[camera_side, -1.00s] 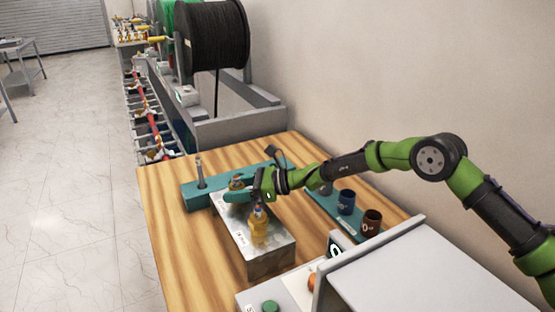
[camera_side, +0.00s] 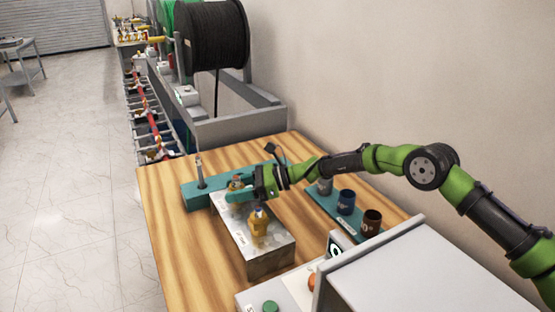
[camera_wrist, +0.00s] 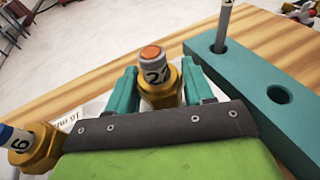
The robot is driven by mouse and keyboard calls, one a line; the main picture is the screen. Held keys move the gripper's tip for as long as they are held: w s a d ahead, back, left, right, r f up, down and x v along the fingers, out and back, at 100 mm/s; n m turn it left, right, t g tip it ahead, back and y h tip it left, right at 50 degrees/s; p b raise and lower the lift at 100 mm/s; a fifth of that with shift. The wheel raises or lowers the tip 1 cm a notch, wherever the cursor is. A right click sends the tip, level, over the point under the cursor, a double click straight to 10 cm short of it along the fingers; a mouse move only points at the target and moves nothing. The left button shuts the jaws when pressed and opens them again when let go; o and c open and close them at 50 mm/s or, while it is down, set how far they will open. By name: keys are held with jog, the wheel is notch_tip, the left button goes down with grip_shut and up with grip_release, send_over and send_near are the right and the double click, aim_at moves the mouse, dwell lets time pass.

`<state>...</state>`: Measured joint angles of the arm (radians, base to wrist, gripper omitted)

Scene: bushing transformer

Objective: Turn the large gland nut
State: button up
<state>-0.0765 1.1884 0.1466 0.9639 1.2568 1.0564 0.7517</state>
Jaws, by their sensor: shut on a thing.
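The large gland nut (camera_wrist: 160,96) is a brass hex nut around a grey plug with an orange top and a dark number label, partly unclear. My gripper (camera_wrist: 161,88) has a teal finger on each side of this nut and is shut on it. In the side view my gripper (camera_side: 240,194) is at the far gland (camera_side: 236,183) on the grey metal block (camera_side: 262,262); the fingers partly hide it.
A teal holder (camera_side: 196,197) with an upright metal rod (camera_side: 199,170) lies beyond the block. A grey box (camera_side: 420,275) fills the front right. The table's left side is clear.

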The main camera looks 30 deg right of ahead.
jog(key=shift+n+g+y, duration=0.4)
jog(key=shift+n+g, duration=0.5)
jog(key=shift+g, duration=0.2)
jog(key=shift+c, duration=0.3)
jog(key=o, duration=1.5)
jog(key=shift+d, duration=0.1)
jog(key=shift+v, duration=2.95)
